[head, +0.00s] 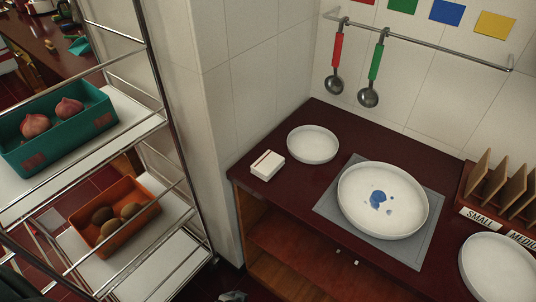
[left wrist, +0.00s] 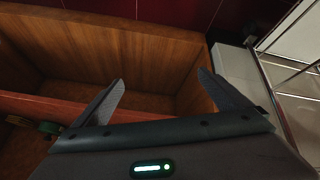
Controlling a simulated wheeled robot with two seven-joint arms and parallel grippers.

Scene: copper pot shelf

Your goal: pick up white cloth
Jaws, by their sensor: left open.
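A small folded white cloth (head: 267,165) with a thin brown stripe lies flat near the left front corner of the dark red counter (head: 270,195), left of a white plate. The cloth does not show in the left wrist view. My left gripper (left wrist: 161,80) is open, with nothing between its fingers. It faces the wooden inside of a cabinet, apart from the cloth. I cannot make out the left gripper clearly in the head view. My right gripper is not in view.
A white plate (head: 313,144) stands close to the cloth. A larger plate with blue stains (head: 382,200) sits on a grey mat (head: 433,232). Another plate (head: 499,268) is at right. A metal rack (head: 167,105) with a teal bin (head: 60,130) and orange bin (head: 113,212) stands left.

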